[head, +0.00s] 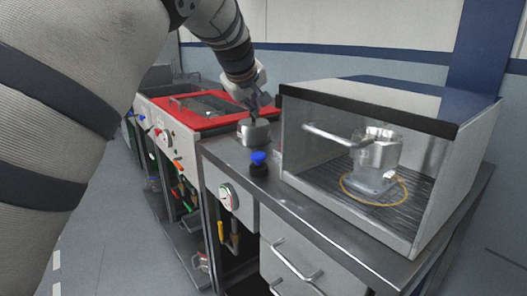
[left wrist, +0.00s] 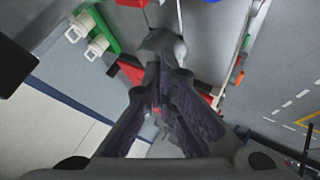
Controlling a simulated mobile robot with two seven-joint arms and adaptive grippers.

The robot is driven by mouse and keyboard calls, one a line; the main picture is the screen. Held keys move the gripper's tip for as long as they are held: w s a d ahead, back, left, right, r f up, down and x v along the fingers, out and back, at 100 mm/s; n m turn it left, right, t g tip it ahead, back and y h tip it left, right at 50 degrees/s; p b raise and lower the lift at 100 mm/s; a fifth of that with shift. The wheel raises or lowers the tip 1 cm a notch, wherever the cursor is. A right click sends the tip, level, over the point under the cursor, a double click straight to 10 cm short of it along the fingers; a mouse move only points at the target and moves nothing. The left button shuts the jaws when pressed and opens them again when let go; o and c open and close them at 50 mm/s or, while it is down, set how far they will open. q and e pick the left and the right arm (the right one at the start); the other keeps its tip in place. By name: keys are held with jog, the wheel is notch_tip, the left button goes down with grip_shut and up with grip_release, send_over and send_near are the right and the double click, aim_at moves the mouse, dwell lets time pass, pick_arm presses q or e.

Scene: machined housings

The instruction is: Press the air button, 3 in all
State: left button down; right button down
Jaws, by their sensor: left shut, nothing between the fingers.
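A blue-topped button (head: 258,157) on a dark base stands on the steel bench top, near its front edge and left of the clear-fronted box. I see no label that tells whether it is the air button. My left gripper (head: 256,106) is behind it and higher in the picture, fingers pointing down over a short metal cylinder (head: 254,130). I cannot tell whether the fingers touch the cylinder. In the left wrist view the fingers (left wrist: 160,72) are together with nothing between them. My right gripper is out of view.
The clear-fronted box (head: 375,150) holds a metal housing (head: 376,160) and a yellow ring on a slatted floor. A red-framed unit (head: 200,108) stands left of the steel bench. A round gauge or dial (head: 228,196) and drawer handles stick out in front.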

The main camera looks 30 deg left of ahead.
aim_at(255, 154)
pick_arm(q)
jog(key=shift+w+d+r, duration=0.1)
jog(key=shift+d+r, duration=0.05)
jog(key=shift+r, duration=0.1)
jog(key=shift+f, duration=4.45)
jog(key=shift+f, duration=0.15)
jog(key=shift+f, duration=0.3)
jog(key=shift+f, duration=0.8)
jog(key=shift+r, duration=1.25)
